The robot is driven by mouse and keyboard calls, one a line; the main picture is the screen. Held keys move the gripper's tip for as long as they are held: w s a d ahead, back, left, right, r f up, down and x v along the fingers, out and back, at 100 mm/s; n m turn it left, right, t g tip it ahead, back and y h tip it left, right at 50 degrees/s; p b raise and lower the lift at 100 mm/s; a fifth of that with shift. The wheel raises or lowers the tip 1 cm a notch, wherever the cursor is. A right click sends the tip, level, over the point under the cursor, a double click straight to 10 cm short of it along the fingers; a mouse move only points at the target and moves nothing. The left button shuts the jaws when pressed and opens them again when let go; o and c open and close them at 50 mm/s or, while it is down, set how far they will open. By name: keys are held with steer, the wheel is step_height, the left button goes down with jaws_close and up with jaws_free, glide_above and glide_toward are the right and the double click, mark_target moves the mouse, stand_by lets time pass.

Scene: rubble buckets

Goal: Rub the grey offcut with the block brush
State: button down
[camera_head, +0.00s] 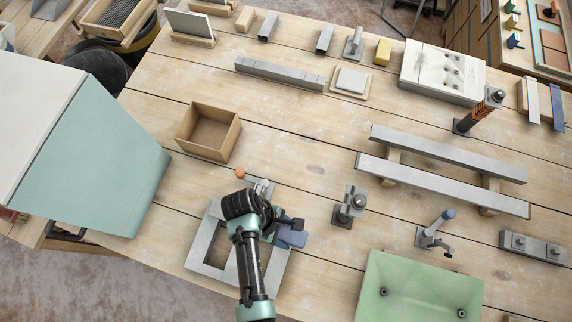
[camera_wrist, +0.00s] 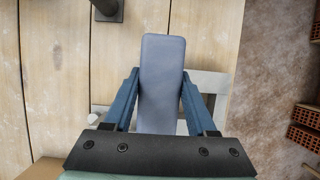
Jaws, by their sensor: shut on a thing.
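My gripper (camera_wrist: 160,88) is shut on a smooth blue-grey block (camera_wrist: 162,75), which I take for the block brush; no bristles show. The block also shows in the head view (camera_head: 293,238), at the right of my gripper (camera_head: 282,226). It is over or beside a flat grey frame (camera_head: 203,248) on the bench; I cannot tell if they touch. The frame also shows behind the block in the wrist view (camera_wrist: 212,84). I cannot tell which grey piece is the offcut; short grey pieces (camera_head: 268,27) (camera_head: 325,40) stand at the back.
A wooden box (camera_head: 208,132) stands behind my arm. A clamp (camera_head: 349,206) stands just right of my gripper. Two grey bars (camera_head: 440,184) rest on wooden supports, and a green tray (camera_head: 418,290) lies at the front right.

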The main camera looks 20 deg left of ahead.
steer(key=f+b, duration=0.5)
steer(key=f, duration=0.2)
steer(key=shift+w+f, duration=0.1)
steer(key=shift+w, duration=0.1)
steer(key=w, duration=0.3)
steer(key=shift+r+b, duration=0.2)
steer(key=shift+b, duration=0.1)
steer(key=shift+w+d, duration=0.1)
steer(key=shift+w, duration=0.5)
steer(key=shift+r, duration=0.1)
steer(key=shift+f+b, duration=0.4)
steer(key=shift+f, duration=0.2)
steer(key=shift+s, duration=0.1)
